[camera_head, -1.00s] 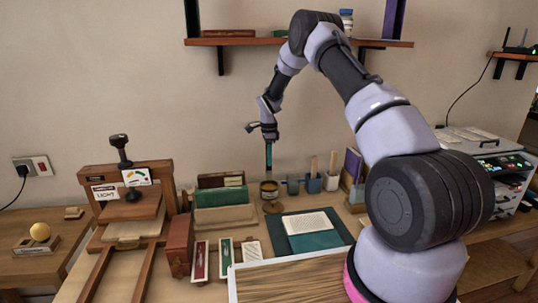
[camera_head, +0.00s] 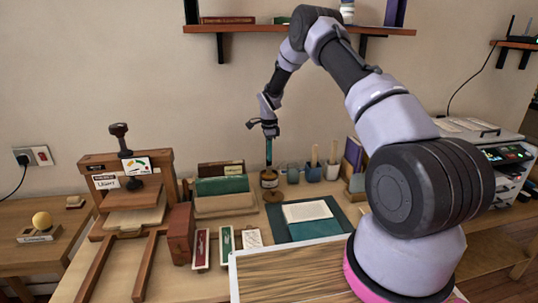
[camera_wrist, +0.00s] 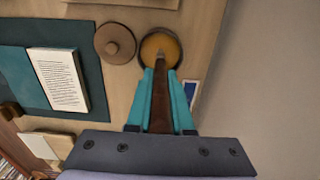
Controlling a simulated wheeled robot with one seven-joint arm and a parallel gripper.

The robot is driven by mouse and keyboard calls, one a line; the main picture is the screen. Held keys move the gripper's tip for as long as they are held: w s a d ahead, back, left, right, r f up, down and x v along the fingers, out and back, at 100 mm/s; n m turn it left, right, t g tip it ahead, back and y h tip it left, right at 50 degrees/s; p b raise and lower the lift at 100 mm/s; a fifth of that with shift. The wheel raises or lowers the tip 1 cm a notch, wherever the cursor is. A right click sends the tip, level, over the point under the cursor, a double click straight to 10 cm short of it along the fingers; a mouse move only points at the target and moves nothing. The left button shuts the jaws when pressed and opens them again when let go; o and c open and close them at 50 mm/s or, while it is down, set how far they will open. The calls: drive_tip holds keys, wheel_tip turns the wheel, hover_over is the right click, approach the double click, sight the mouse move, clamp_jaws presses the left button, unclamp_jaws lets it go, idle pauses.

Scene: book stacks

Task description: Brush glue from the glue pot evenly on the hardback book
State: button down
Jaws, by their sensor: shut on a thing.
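My gripper (camera_head: 269,150) points down above the glue pot (camera_head: 268,180). Its teal fingers (camera_wrist: 161,90) are shut on a brush with a brown handle (camera_wrist: 160,108). The brush tip is over the pot's amber glue (camera_wrist: 160,46) in the wrist view; I cannot tell how deep it reaches. The hardback book (camera_head: 307,211) lies open with a printed white page on a dark teal mat (camera_head: 277,226). The book also shows in the wrist view (camera_wrist: 62,78), to the left of the pot.
A round brown lid with a knob (camera_wrist: 114,43) lies beside the pot. A wooden press (camera_head: 128,200) stands at the left. Small cups (camera_head: 312,172) stand right of the pot, and a wood-grained board (camera_head: 290,275) is in front. A shelf (camera_head: 300,28) hangs above.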

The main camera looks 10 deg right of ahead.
sight(269, 165)
drive_tip(key=shift+f, duration=0.6)
idle(1.2)
wheel_tip(269, 165, up, 7)
idle(0.9)
idle(0.4)
